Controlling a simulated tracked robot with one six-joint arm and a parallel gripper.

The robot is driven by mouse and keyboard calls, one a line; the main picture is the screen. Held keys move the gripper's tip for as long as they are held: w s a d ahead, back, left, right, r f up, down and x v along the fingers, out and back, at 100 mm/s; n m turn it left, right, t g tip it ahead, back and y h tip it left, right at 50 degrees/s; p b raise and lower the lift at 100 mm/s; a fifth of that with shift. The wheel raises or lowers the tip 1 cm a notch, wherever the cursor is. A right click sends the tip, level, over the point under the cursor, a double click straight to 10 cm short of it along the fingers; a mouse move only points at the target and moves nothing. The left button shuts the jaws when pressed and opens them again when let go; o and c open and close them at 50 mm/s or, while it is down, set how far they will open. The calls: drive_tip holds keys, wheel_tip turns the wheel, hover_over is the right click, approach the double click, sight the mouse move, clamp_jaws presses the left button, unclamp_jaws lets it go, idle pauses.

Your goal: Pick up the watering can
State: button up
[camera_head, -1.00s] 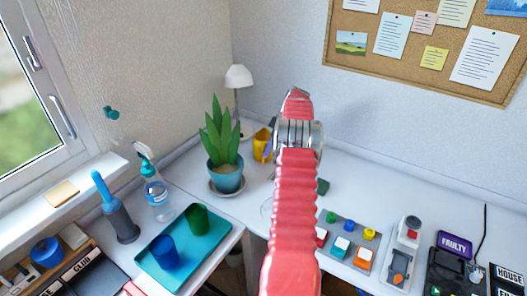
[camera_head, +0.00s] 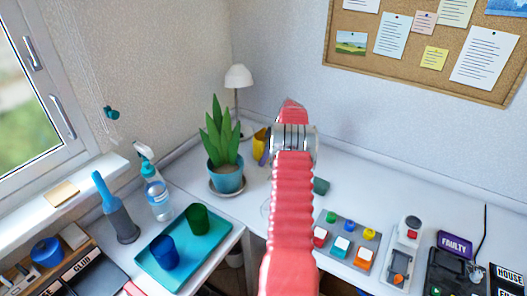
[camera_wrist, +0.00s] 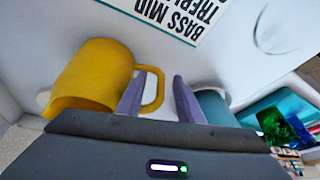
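A yellow vessel with a loop handle (camera_wrist: 95,75) lies left of centre in the wrist view. No spout shows, so I cannot tell whether it is the watering can; no other one is in view. In the head view the yellow vessel (camera_head: 259,139) is partly hidden behind my arm, right of the potted plant. My gripper (camera_wrist: 157,80) is open at the handle. The handle's outer bar shows between the two purple-grey fingers, and the left finger overlaps the loop. Neither finger clearly presses on it. In the head view the fingers are mostly hidden by my wrist.
A plant in a teal pot (camera_head: 225,181) stands close to the left, with a white lamp (camera_head: 238,77) behind. A teal tray (camera_head: 221,234) holds blue and green cups. A spray bottle (camera_head: 157,197) stands left. A button panel (camera_head: 346,240) lies right of my arm.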

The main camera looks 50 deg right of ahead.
drive_tip(key=shift+c, duration=0.2)
clamp_jaws()
idle(0.4)
